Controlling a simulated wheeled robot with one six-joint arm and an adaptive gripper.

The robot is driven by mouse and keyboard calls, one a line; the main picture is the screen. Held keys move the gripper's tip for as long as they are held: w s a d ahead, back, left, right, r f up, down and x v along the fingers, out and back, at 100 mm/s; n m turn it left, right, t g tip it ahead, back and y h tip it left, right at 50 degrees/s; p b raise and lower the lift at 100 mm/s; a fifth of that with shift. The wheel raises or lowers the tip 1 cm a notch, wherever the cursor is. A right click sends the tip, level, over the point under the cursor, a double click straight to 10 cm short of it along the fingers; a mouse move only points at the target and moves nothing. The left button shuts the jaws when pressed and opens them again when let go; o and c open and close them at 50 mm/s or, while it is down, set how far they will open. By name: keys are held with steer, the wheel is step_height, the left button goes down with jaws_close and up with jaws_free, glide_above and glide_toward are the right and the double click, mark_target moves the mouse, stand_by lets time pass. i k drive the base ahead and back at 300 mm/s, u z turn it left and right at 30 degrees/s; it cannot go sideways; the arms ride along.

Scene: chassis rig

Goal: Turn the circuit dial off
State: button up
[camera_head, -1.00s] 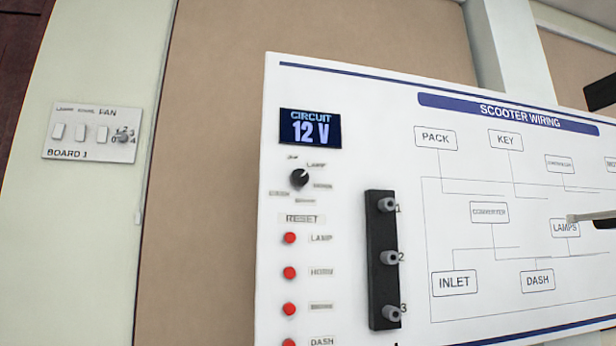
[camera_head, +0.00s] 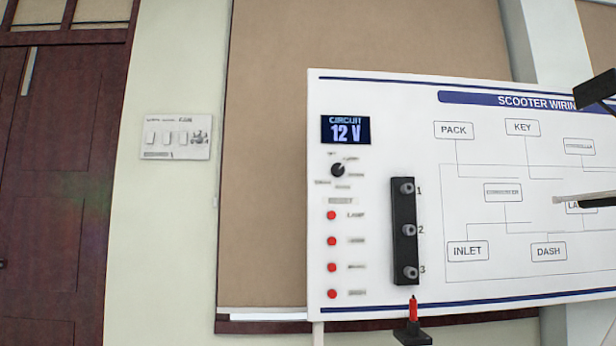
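The circuit dial (camera_head: 338,170) is a small black round knob on the white scooter wiring board (camera_head: 450,90). Small labels ring it, mostly too blurred to read. Its light mark seems to point to the upper right, towards the LAMP label. My gripper (camera_head: 588,146) shows only in part at the right edge, with a dark finger above and a pale-tipped finger below, spread apart. It is well to the right of the dial, in front of the diagram, with nothing seen between the fingers.
Several red reset buttons (camera_head: 332,241) run below the dial. A black strip with grey knobs (camera_head: 404,230) is to their right. A red-tipped item on a black base (camera_head: 413,318) stands below it. A switch panel (camera_head: 176,137) is on the wall at left, beside a dark door (camera_head: 60,180).

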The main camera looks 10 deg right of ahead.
mark_target(338, 169)
steer(key=u, duration=0.45)
steer(key=i, duration=0.7)
steer(key=u, duration=0.25)
